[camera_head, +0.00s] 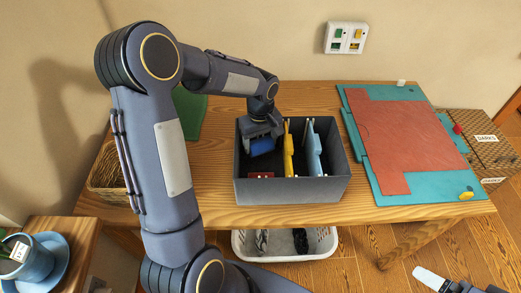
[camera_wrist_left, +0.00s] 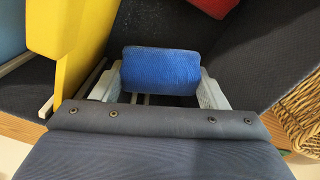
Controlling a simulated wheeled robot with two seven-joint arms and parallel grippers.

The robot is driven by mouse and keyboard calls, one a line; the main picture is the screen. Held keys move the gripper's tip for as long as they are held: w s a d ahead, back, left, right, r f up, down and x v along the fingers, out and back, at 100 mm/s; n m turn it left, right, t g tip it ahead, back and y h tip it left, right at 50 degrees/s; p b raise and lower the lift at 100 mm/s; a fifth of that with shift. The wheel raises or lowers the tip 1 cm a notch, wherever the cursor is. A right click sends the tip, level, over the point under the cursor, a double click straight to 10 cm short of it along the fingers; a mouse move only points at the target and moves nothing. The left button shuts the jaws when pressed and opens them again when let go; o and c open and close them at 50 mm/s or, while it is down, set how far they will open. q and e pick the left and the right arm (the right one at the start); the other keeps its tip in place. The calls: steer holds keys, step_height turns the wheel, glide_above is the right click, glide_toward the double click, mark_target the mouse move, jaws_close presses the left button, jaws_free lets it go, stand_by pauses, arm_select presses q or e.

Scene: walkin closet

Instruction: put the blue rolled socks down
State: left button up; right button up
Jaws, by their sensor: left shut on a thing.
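The blue rolled socks (camera_head: 262,146) are held between the fingers of my left gripper (camera_head: 262,133), inside the left compartment of a dark grey box (camera_head: 292,192). In the left wrist view, the blue roll (camera_wrist_left: 160,70) sits across the two pale fingers (camera_wrist_left: 158,88), with dark box lining around it. I cannot tell whether the roll touches the box floor. A red item (camera_head: 261,175) lies at the front of the same compartment, apart from the roll. What looks like my right gripper (camera_head: 435,281) is at the lower right, away from the box.
A yellow divider (camera_head: 288,150) and a light blue divider (camera_head: 312,150) stand in the box. A wicker basket (camera_head: 106,172) is left of it on the wooden table (camera_head: 222,190). A teal and red board (camera_head: 400,145) lies to the right. A white basket (camera_head: 320,247) is below.

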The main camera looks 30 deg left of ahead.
mark_target(261, 151)
arm_select(q)
steer(key=shift+f, duration=2.15)
steer(key=shift+f, duration=0.15)
steer(key=o, duration=0.9)
steer(key=shift+o, duration=0.2)
